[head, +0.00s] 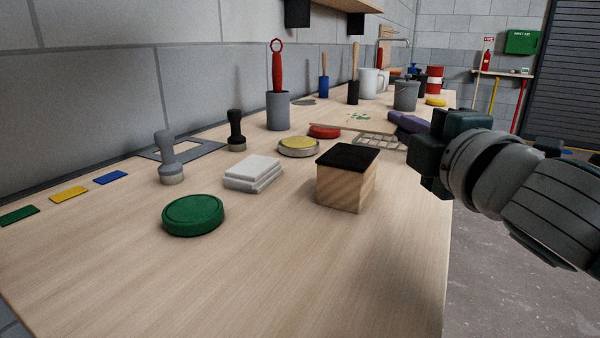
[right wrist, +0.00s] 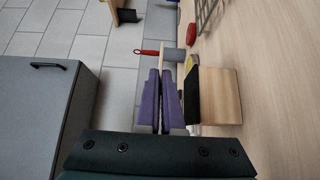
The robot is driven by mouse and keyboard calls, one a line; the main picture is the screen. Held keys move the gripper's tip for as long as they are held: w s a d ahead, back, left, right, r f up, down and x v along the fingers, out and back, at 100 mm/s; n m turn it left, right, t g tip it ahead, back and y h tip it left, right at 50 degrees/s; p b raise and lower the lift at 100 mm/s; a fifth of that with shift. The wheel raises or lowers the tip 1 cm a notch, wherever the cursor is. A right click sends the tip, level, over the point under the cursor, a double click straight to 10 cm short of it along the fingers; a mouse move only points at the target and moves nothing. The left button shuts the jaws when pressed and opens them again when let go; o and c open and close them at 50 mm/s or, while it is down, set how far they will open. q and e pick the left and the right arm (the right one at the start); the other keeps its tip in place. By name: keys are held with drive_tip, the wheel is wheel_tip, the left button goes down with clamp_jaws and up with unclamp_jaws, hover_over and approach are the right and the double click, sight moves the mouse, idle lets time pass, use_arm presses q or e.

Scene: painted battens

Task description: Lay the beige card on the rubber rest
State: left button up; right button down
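The rubber rest (head: 348,156) is a wooden block with a bare black top, standing upright on the bench. It also shows at the right of the fingers in the right wrist view (right wrist: 220,95). My right gripper (head: 402,123) is beyond and to the right of the rest, apart from it. Its purple fingers (right wrist: 162,98) are close together. A thin pale strip, seen edge-on between the fingertips, looks like the beige card (right wrist: 161,58); most of it is hidden, and I cannot make it out in the head view. My left gripper is out of view.
Left of the rest lie a stack of white slabs (head: 252,173), a green disc (head: 193,215) and a yellow-topped tin (head: 298,146). A grey cup (head: 278,111) holds a red-handled tool. A wire rack (head: 378,141) lies behind the rest. The front of the bench is clear.

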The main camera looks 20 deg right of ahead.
wheel_tip(320, 180, down, 5)
drive_tip(key=b, duration=0.2)
drive_tip(key=shift+b, duration=0.3)
drive_tip(key=shift+r, duration=0.1)
